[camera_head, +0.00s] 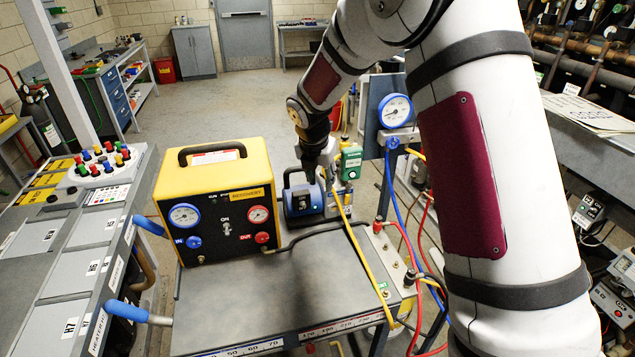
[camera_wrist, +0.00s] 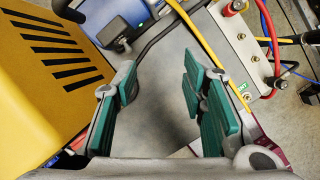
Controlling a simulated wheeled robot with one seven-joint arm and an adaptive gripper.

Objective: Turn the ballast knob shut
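A blue pump (camera_head: 303,203) with a dark handle stands on the cart just right of the yellow recovery machine. In the wrist view the pump (camera_wrist: 112,14) is at the upper left, with a small round dark fitting (camera_wrist: 118,44) on its near edge. I cannot tell whether that fitting is the ballast knob; no knob is clearly labelled as such. My gripper (camera_wrist: 165,100) is open with teal finger pads wide apart and nothing between them. It hangs above the cart top, with the pump beyond its fingertips. In the head view its fingers are hard to make out near the pump.
The yellow recovery machine (camera_head: 218,200) stands left of the pump. A yellow hose (camera_head: 355,245) and a black hose run close by. A manifold block (camera_head: 385,262) with red and blue hoses is at right. The cart's front top (camera_head: 240,305) is mostly clear.

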